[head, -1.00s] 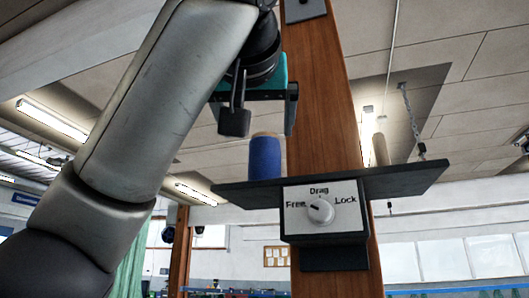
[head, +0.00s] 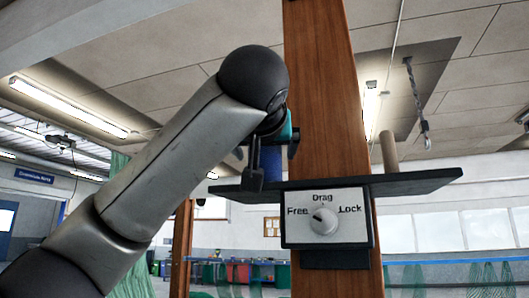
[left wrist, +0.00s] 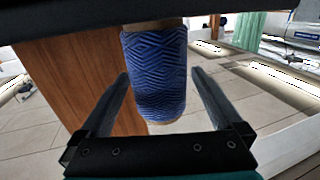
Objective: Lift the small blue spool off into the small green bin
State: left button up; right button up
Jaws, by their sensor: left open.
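The small blue spool (left wrist: 155,75) stands on the dark shelf (head: 415,183), on the left side of the wooden post. In the left wrist view my left gripper (left wrist: 160,75) is open, with one finger on each side of the spool. Gaps show between the fingers and the spool. No small green bin can be made out for certain. My right gripper is not in view.
A wooden post (head: 321,90) rises behind the shelf. A drag dial box (head: 328,218) is fixed to the shelf front, its pointer towards Free. A tan peg (head: 388,150) stands bare on the right side. A chain (head: 417,105) hangs farther right.

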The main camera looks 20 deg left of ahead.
pick_arm(q)
jog(key=c, duration=1.4)
jog(key=shift+r, duration=0.15)
jog(key=shift+r, duration=4.8)
jog(key=shift+r, duration=0.1)
jog(key=shift+s, duration=0.1)
jog(key=shift+b+v, duration=2.1)
jog(key=shift+v, duration=3.85)
